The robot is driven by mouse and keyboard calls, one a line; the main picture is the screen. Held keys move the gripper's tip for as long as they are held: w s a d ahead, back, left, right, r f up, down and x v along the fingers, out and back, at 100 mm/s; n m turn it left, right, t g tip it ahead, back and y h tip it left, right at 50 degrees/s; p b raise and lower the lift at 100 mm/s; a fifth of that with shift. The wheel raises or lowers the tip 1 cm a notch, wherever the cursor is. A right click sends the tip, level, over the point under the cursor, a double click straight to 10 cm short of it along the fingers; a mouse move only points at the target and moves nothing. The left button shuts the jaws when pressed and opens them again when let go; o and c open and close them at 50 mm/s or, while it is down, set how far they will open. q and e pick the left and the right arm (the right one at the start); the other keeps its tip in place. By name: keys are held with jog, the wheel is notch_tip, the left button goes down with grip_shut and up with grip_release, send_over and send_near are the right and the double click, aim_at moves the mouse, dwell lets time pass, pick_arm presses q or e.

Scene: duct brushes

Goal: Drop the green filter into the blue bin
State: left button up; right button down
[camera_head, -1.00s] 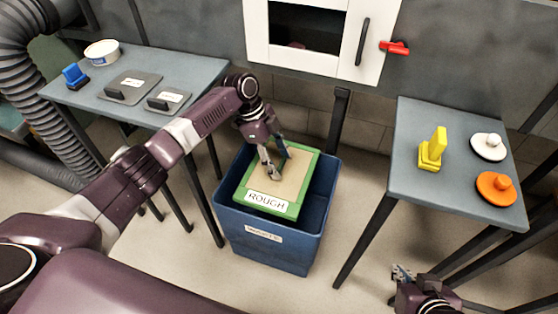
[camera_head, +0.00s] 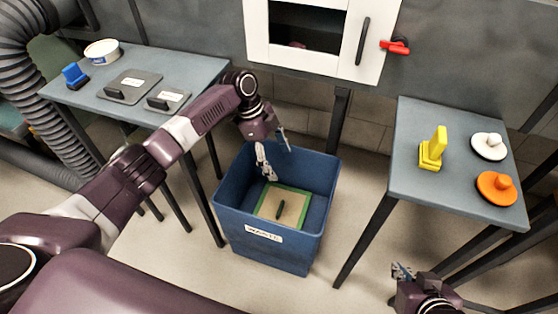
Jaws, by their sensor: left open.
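The green filter (camera_head: 291,207), a tan panel in a green frame with a dark handle, lies low inside the blue bin (camera_head: 242,216), whose front label seems to read "WASTE". My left gripper (camera_head: 277,157) is open and empty above the back left part of the bin, apart from the filter. My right gripper (camera_head: 403,272) is at the bottom right, away from the bin; its fingers are small and partly cut off from clear view.
The left table (camera_head: 190,70) holds a blue brush (camera_head: 75,76), a white tub (camera_head: 102,52) and two grey plates with handles. The right table (camera_head: 410,175) holds a yellow brush (camera_head: 433,150), a white disc (camera_head: 489,146) and an orange disc (camera_head: 497,188). A white cabinet (camera_head: 340,50) hangs behind.

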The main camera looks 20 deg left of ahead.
pick_arm(q)
jog(key=v, duration=1.1)
jog(key=shift+r, duration=0.15)
jog(key=shift+s+a, duration=0.1)
